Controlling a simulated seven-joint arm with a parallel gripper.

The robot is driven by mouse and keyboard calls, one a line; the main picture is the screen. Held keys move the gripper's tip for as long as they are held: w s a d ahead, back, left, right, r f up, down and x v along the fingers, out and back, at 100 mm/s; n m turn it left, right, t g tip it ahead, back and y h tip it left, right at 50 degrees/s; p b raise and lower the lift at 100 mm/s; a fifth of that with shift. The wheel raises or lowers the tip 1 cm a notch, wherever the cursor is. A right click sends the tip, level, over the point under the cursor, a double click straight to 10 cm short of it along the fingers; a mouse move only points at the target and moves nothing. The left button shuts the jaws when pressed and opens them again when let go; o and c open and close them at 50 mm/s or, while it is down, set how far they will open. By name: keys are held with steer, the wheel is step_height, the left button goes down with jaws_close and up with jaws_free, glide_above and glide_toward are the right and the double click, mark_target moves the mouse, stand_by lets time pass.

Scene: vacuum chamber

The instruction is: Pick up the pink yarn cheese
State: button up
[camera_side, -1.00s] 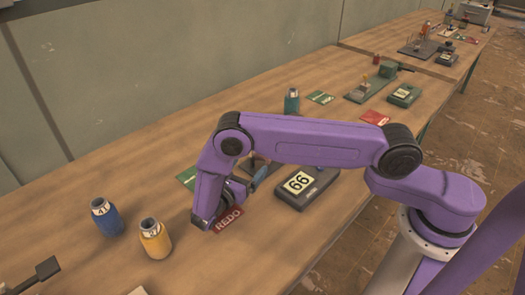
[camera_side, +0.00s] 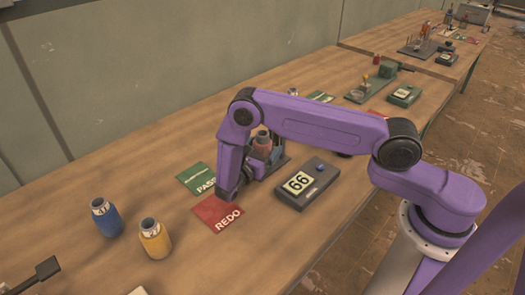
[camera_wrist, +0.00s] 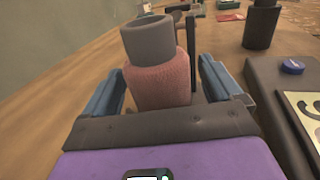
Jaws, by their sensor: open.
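The pink yarn cheese (camera_wrist: 160,82) stands upright with a grey tube (camera_wrist: 148,40) sticking out of its top. In the side view, the pink yarn cheese (camera_side: 263,144) is partly hidden by my wrist and gripper. My gripper (camera_wrist: 159,88) is open, with one blue finger on each side of the pink yarn. In the side view, my gripper (camera_side: 259,160) is low over the table.
A dark display box reading 66 (camera_side: 306,186) stands close on the right. A green PASS card (camera_side: 197,178) and a red REDO card (camera_side: 218,213) lie to the left. Blue (camera_side: 106,218) and yellow (camera_side: 155,240) yarn cheeses stand farther left, with bare table between.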

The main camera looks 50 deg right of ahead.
steer(key=c, duration=1.2)
steer(key=shift+o, duration=0.2)
steer(key=shift+r, duration=0.1)
